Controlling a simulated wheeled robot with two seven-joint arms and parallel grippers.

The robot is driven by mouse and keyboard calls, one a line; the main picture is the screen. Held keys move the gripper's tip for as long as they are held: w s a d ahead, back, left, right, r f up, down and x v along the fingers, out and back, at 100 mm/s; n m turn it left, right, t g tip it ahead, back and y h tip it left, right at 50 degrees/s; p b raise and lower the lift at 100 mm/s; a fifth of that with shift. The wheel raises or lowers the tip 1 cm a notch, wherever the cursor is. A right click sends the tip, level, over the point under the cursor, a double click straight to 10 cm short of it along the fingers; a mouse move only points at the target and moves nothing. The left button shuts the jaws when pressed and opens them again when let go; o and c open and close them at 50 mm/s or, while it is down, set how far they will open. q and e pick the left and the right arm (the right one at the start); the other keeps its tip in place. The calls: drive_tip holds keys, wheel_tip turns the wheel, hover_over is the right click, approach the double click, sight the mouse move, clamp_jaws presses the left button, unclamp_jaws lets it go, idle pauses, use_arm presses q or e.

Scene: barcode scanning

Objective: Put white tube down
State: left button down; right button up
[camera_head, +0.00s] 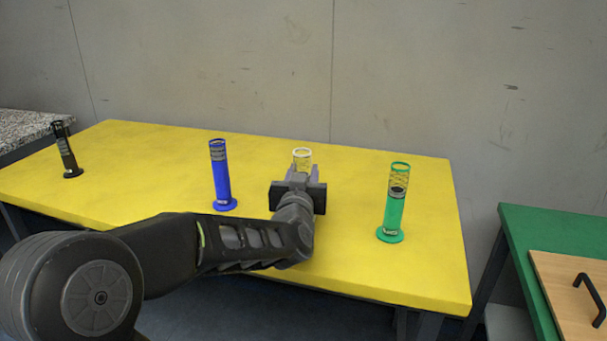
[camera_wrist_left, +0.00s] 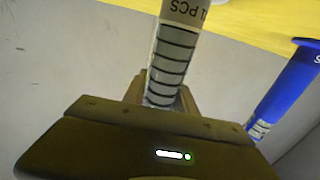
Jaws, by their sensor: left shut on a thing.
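The white tube (camera_head: 302,154) shows its rim just beyond my left gripper (camera_head: 299,174) in the head view. My left gripper is shut on it. In the left wrist view the white tube (camera_wrist_left: 176,50) stands between the fingers (camera_wrist_left: 162,95), with dark bands and printed text on its side. My right gripper is in neither view.
On the yellow table (camera_head: 120,165), a blue tube (camera_head: 220,175) stands left of my gripper, a green tube (camera_head: 394,205) right, and a black tube (camera_head: 66,152) far left. A green table (camera_head: 540,225) with a wooden board (camera_head: 570,300) is at right.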

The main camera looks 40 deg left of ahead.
use_arm(q)
drive_tip(key=shift+f, duration=0.1)
drive_tip(key=c, duration=1)
unclamp_jaws()
drive_tip(key=b+v, duration=0.1)
drive_tip(key=v, duration=1.1)
